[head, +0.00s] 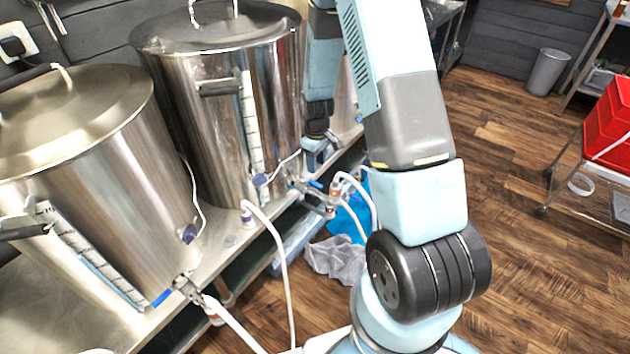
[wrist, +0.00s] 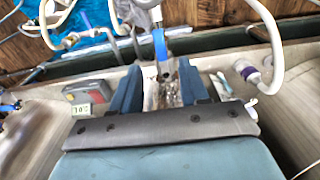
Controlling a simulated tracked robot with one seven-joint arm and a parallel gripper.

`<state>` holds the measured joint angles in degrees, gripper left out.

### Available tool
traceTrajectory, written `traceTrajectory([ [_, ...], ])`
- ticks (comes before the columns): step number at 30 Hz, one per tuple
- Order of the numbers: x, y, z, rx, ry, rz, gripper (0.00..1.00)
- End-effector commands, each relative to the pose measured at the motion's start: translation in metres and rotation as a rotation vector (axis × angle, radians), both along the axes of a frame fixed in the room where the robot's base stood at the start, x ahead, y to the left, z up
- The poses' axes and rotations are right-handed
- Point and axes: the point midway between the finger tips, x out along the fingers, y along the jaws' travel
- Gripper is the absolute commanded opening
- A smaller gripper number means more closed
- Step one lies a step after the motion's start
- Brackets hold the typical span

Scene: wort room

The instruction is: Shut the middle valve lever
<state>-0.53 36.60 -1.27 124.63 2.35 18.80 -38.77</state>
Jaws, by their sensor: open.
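The middle kettle (head: 222,130) is a tall steel pot with a valve low on its front. The valve's blue lever (head: 316,184) shows just below my gripper (head: 316,150) in the head view. In the wrist view the blue lever (wrist: 160,45) points up the picture, away from the metal valve body (wrist: 165,74). My gripper (wrist: 160,88) is open, with one blue finger on each side of the valve body. The lever extends just beyond the fingertips, roughly centred between them. I cannot tell whether either finger touches the valve.
A second steel kettle (head: 75,170) with its own blue-levered valve (head: 162,297) stands at the left. White hoses (head: 280,260) loop in front of the bench. A grey cloth (head: 338,259) lies below. A small grey device (wrist: 88,90) is left of my gripper. Open wooden floor is at right.

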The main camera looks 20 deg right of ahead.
Motion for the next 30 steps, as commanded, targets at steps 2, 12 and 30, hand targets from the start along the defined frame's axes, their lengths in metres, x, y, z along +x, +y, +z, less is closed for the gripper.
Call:
traceTrajectory([
  [2, -0.001, 0.0, -0.013, 0.0, 0.003, -0.001, 0.45],
  [12, -0.001, 0.0, -0.062, 0.0, 0.003, -0.001, 0.45],
  [30, 0.0, -0.001, -0.085, 0.001, -0.001, -0.001, 0.45],
])
